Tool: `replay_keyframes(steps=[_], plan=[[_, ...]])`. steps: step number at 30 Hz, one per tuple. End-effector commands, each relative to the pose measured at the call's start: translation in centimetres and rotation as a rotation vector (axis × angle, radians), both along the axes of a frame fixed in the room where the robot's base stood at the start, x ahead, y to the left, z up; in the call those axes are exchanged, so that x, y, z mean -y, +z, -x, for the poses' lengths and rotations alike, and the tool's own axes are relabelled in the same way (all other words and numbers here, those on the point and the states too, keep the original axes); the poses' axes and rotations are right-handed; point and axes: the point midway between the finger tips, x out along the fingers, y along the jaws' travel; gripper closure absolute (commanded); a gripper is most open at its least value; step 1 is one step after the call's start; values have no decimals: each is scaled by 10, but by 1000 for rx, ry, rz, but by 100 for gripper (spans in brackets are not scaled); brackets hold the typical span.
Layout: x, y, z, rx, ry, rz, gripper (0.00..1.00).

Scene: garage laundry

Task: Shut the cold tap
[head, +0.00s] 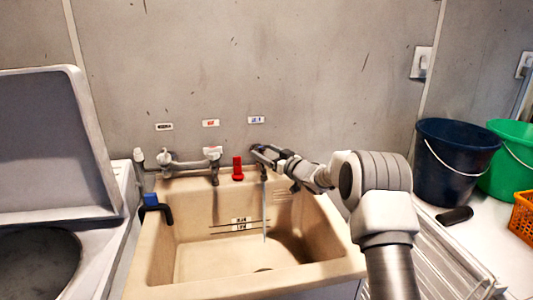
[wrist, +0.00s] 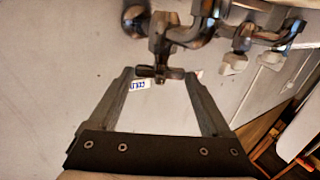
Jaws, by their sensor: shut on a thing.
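The cold tap has a dark cross-shaped handle (wrist: 160,73) in the wrist view, joined to a metal tap body above it. A blue-marked label (head: 256,120) is on the wall above this tap in the head view. My gripper (wrist: 158,76) is shut on the handle, one finger at each side. In the head view my gripper (head: 264,153) reaches in from the right and hides most of the tap. A thin stream of water (head: 264,215) falls below it into the beige sink (head: 160,262).
Other taps (head: 190,160) stand left along the sink's back, below two more labels. A red fitting (head: 238,169) stands close left of my gripper. A blue fitting with a dark hook (head: 152,203) is on the left rim. Dark blue (head: 450,165) and green (head: 512,150) buckets stand right.

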Motion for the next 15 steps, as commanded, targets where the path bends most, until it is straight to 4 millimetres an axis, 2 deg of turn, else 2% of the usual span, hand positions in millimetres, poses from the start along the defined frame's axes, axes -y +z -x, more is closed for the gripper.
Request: replay_keyframes(steps=[1,2,8,15], plan=[[0,0,0,0,0,0,68],[0,0,0,0,0,0,73],[-2,-2,0,4,-29,-2,73],[-5,-3,2,9,-146,-2,73]])
